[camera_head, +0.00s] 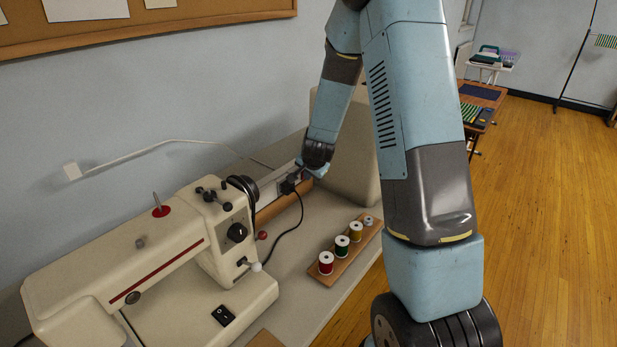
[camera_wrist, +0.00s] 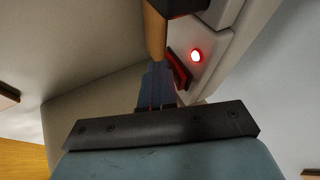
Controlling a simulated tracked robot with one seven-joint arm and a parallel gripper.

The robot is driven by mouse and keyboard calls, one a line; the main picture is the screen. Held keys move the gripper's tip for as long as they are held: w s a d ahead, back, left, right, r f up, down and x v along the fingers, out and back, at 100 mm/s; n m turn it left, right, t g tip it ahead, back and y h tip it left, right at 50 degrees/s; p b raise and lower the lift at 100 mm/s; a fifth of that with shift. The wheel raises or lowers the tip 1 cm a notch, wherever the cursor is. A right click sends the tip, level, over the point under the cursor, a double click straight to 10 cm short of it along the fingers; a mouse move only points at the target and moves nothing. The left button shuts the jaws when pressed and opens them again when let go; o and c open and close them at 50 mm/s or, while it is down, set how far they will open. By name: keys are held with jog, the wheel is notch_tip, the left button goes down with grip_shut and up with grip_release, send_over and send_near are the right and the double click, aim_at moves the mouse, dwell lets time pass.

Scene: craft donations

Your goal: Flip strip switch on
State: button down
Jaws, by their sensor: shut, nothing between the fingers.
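The white power strip (camera_head: 268,193) lies behind the sewing machine, near the wall, with a black plug (camera_head: 289,186) in it. In the wrist view the strip (camera_wrist: 212,55) carries a glowing red light (camera_wrist: 196,57) and a dark red rocker switch (camera_wrist: 179,70). My gripper (camera_wrist: 157,70) is shut and empty, with its fingertips right beside the switch. I cannot tell whether they touch it. In the head view my gripper (camera_head: 321,170) is at the strip's far end, and this end is partly hidden by it.
A cream sewing machine (camera_head: 180,240) stands at the left of the table. A wooden rack (camera_head: 322,272) with several thread spools lies at the front right. A beige box-like thing (camera_head: 350,150) stands behind my gripper. A black cord runs from the plug to the machine.

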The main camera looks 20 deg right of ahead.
jog(key=shift+r, duration=0.45)
jog(key=s+d+r, duration=0.2)
jog(key=s+r, duration=0.5)
jog(key=s, duration=0.2)
jog(key=shift+s+d+r, duration=0.2)
jog(key=shift+s+d, duration=0.1)
jog(key=shift+s, duration=0.1)
jog(key=shift+w+a+f, duration=0.15)
jog(key=shift+a, duration=0.05)
dwell(0.5)
jog(key=shift+w+f, duration=0.1)
jog(key=shift+w, duration=0.05)
